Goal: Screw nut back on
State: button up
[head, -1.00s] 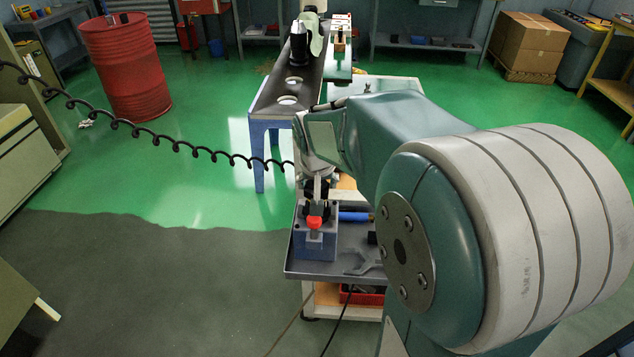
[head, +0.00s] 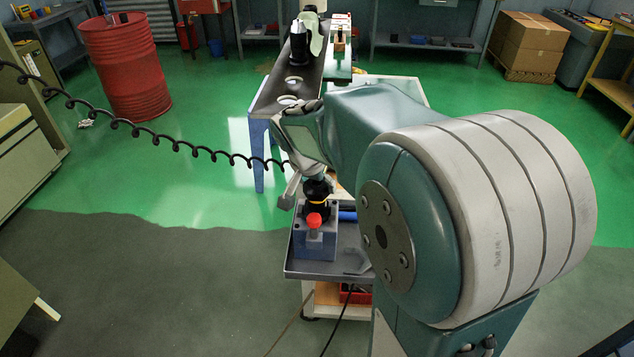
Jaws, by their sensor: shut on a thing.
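A blue-grey holder block (head: 315,243) with a red knob (head: 314,220) on its front sits on the grey cart tray. A black round part (head: 317,188) with a yellow band (head: 317,202) stands upright above the block. The black top appears to be the nut; the seam between it and the part below is too small to make out. My gripper (head: 303,189) is at this black top, tilted, with one grey finger showing at its left. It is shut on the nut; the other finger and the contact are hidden.
The grey tray (head: 308,268) holds a blue cylinder (head: 347,216) and a wrench (head: 358,262), partly behind my arm. A bench with round holes (head: 272,108) carries a black tool holder (head: 299,50) at its far end. A coiled black cable (head: 150,130) hangs at left.

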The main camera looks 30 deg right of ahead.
jog(key=m+g, duration=0.1)
jog(key=m, duration=0.3)
jog(key=shift+m+g+h, duration=0.4)
jog(key=m+g, duration=0.1)
jog(key=m, duration=0.2)
jog(key=shift+m+g, duration=0.6)
jog(key=shift+m, duration=0.9)
